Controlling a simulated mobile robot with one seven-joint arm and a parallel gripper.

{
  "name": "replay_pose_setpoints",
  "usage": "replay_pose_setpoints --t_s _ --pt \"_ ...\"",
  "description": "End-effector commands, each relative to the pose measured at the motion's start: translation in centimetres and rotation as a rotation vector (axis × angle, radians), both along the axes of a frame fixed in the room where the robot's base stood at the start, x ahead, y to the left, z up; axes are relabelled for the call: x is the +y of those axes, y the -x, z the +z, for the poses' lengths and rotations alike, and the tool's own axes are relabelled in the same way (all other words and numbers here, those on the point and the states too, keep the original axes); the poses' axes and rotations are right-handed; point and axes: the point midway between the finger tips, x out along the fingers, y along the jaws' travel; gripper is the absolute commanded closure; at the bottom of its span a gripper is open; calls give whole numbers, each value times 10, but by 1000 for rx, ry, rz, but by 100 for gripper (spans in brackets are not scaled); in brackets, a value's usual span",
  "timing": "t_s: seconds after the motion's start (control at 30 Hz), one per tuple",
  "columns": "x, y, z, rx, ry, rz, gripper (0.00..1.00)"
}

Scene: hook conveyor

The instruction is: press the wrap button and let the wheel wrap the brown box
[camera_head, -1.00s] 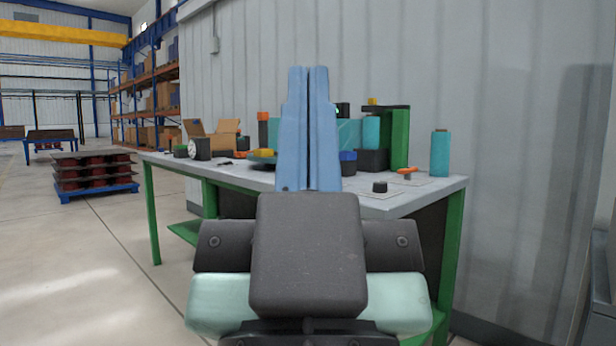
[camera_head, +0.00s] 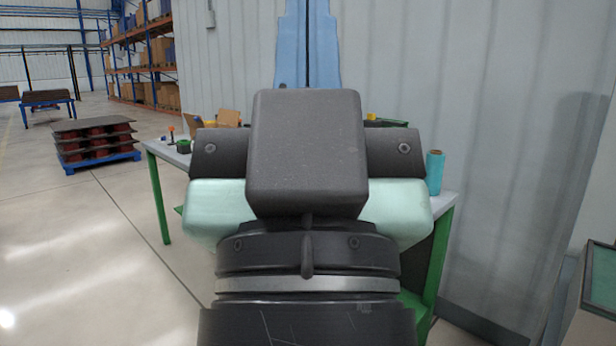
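My gripper (camera_head: 307,40) points up in the middle of the view; its two blue fingers lie side by side with only a thin dark line between them, and the tips run out of the top edge. Nothing shows between the fingers. A tan open-flapped cardboard box (camera_head: 228,118) shows at the back left of the workbench, partly behind my gripper body; I cannot tell if it is the brown box. The wrap wheel and wrap button are not seen, as my arm covers the middle of the bench. Only a dark green top piece (camera_head: 392,123) peeks out on the right.
The grey workbench (camera_head: 447,203) with green legs stands ahead, against a grey wall. A teal film roll (camera_head: 434,172) stands upright at its right end. A green round item (camera_head: 183,146) is at the left. A loaded blue pallet (camera_head: 98,158) stands left. The left floor is open.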

Motion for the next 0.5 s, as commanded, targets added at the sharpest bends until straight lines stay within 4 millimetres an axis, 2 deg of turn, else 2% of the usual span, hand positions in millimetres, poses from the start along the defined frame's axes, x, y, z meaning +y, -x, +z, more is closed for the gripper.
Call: replay_pose_setpoints --t_s 0.03,0.1,0.3,0.4,0.5 --pt "0 0 36 0 0 0 100" --pt "0 0 59 0 0 0 100" --pt "0 0 125 0 1 1 100" --pt "0 0 151 0 0 1 100" --pt "0 0 166 0 0 1 100"
